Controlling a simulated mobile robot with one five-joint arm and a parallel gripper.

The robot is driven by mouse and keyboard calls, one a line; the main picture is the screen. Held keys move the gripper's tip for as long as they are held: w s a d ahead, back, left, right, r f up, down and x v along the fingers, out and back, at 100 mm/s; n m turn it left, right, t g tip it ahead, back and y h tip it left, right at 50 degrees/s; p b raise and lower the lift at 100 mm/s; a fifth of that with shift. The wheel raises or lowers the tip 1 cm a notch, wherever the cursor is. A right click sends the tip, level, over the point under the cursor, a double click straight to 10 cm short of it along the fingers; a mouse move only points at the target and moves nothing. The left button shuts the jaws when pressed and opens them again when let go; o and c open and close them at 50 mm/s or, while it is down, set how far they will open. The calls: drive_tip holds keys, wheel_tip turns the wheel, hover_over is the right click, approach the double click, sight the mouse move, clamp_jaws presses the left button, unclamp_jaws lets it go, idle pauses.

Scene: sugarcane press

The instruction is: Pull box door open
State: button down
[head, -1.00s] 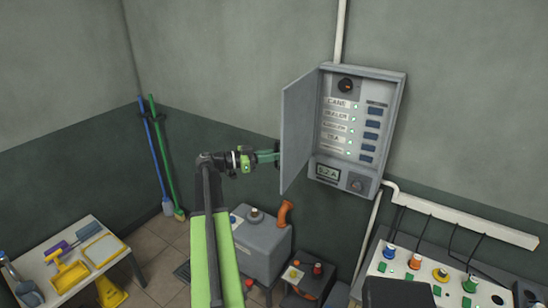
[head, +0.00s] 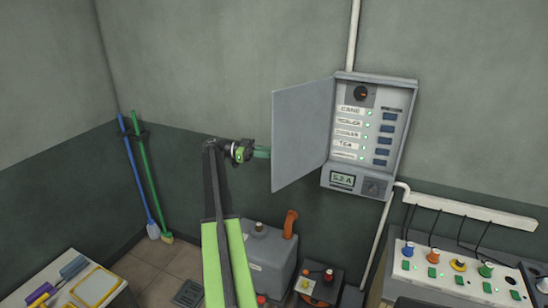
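The grey wall box (head: 369,140) hangs on the wall right of centre. Its door (head: 302,136) is hinged on the box's left side and stands wide open, swung out to the left. The inside shows labelled rows with green lights and dark blue switches.
A grey machine (head: 264,262) with an orange pipe stands on the floor below. A control panel (head: 462,270) with coloured knobs is at the lower right. A blue broom (head: 140,180) and a green broom (head: 151,185) lean at the left. A white table (head: 72,285) is at the lower left.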

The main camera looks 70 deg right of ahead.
drive_tip(key=shift+w+d+r, duration=0.1)
drive_tip(key=shift+d, duration=0.25)
drive_tip(key=c, duration=1.4)
unclamp_jaws()
drive_tip(key=shift+c, duration=0.2)
drive_tip(key=shift+a, duration=0.15)
drive_tip(key=shift+w, duration=0.1)
